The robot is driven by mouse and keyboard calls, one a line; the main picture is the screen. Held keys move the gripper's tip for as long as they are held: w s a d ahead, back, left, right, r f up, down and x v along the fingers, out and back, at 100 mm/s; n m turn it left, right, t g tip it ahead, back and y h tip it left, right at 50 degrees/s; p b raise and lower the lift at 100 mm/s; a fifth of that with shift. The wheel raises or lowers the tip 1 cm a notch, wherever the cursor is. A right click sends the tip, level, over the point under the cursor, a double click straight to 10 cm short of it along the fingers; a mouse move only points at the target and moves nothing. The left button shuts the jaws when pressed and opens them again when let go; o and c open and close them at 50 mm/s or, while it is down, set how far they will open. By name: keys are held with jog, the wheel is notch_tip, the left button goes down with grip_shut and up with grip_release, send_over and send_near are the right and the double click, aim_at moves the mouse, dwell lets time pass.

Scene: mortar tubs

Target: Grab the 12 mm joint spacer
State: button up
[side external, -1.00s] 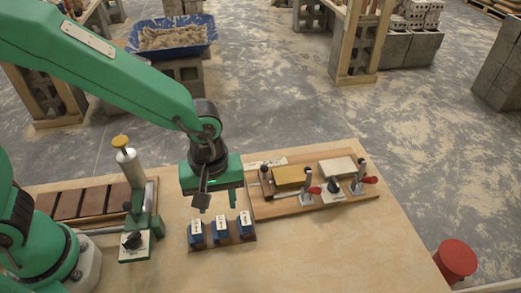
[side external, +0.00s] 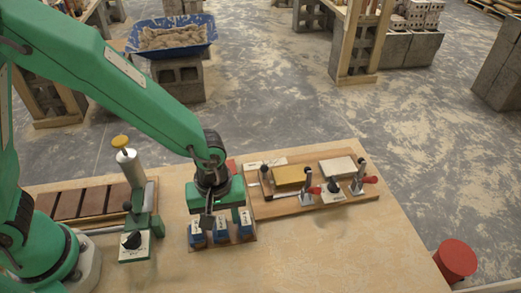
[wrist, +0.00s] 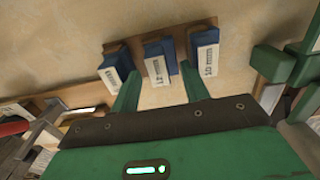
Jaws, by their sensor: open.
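Three blue spacers with white labels stand in a row on a small wooden rack (wrist: 216,22). In the wrist view the middle spacer's label appears to read 12 mm (wrist: 157,68), and the right one reads 10 mm (wrist: 205,58). The left spacer's label (wrist: 109,78) is too tilted to read surely. My gripper (wrist: 160,88) is open, with one finger on each side of the middle spacer's near end. In the side view my gripper (side external: 222,217) is low over the rack and partly hides the spacers; contact cannot be told.
A wooden board (side external: 310,207) with a yellow block, a pale block and red-handled clamps lies right of the rack. A green-based stand (side external: 135,245) and a tray of brown bricks (side external: 95,202) are to the left.

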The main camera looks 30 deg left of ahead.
aim_at(221, 218)
dwell(0.5)
grip_shut()
jog(key=shift+r, duration=0.1)
jog(key=shift+r, duration=0.9)
notch_tip(221, 218, up, 2)
jog(key=shift+r, duration=0.15)
jog(key=s+d+r, duration=0.4)
jog(key=s+r, duration=0.2)
jog(key=s, duration=0.5)
jog(key=shift+d+r, duration=0.15)
jog(key=shift+r, duration=0.2)
jog(key=shift+w, duration=0.1)
